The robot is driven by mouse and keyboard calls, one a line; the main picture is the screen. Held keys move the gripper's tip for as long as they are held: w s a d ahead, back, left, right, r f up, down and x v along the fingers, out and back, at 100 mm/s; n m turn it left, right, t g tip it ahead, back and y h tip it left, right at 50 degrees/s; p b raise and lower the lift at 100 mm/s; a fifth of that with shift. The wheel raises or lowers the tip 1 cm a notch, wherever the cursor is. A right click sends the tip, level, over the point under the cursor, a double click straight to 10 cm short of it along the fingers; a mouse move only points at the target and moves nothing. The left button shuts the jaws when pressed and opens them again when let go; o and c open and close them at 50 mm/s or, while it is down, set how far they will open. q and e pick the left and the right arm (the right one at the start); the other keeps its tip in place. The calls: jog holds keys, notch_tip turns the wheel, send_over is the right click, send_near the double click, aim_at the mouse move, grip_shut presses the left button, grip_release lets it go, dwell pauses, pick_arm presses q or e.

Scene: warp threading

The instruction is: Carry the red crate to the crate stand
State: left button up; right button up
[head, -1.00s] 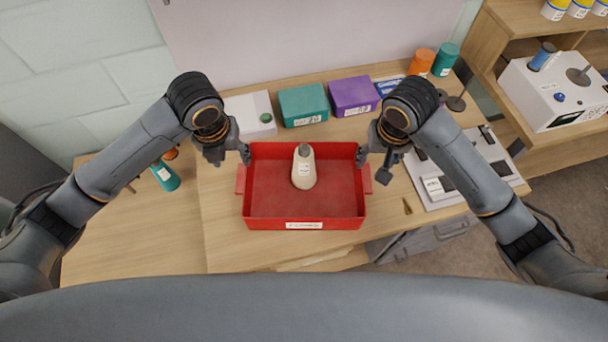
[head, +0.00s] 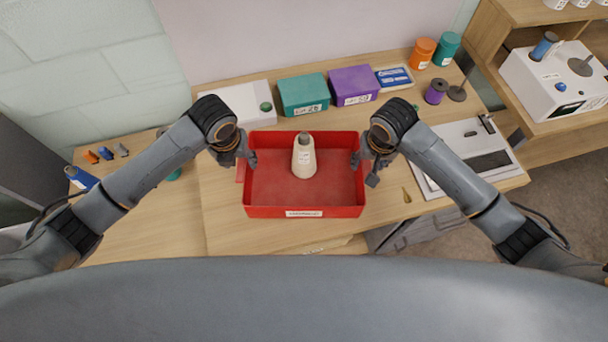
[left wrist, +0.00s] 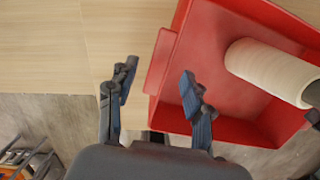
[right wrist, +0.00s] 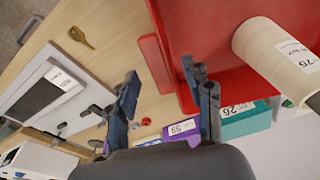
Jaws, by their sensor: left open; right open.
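The red crate (head: 270,205) sits on the wooden table with a cream cone of yarn (head: 303,160) standing inside it. A handle sticks out from its left wall. My left gripper (head: 240,158) is open at that left wall. In the left wrist view its fingers (left wrist: 157,90) are spread to either side of the wall and handle (left wrist: 160,62). My right gripper (head: 366,166) is open at the right wall. In the right wrist view its fingers (right wrist: 163,90) are spread about the crate's edge (right wrist: 160,65). I cannot tell whether either touches. I cannot identify the crate stand.
Behind the crate are a white box (head: 240,100), a teal box (head: 304,94) and a purple box (head: 353,85). A grey-white panel (head: 470,155) lies to the right, with a small brass item (head: 406,195) beside it. A wooden shelf (head: 560,125) stands at far right.

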aim_at(241, 166)
pick_arm(q)
jog(key=shift+w+f, duration=0.2)
jog(key=shift+f, duration=0.85)
jog(key=shift+w+f, duration=0.15)
jog(key=shift+f, duration=0.85)
pick_arm(e)
jog(key=shift+w+f, duration=0.2)
jog(key=shift+f, duration=0.85)
jog(key=shift+w+f, duration=0.15)
jog(key=shift+f, duration=0.85)
pick_arm(q)
grip_shut()
pick_arm(e)
grip_shut()
pick_arm(q)
jog(key=shift+r, duration=0.1)
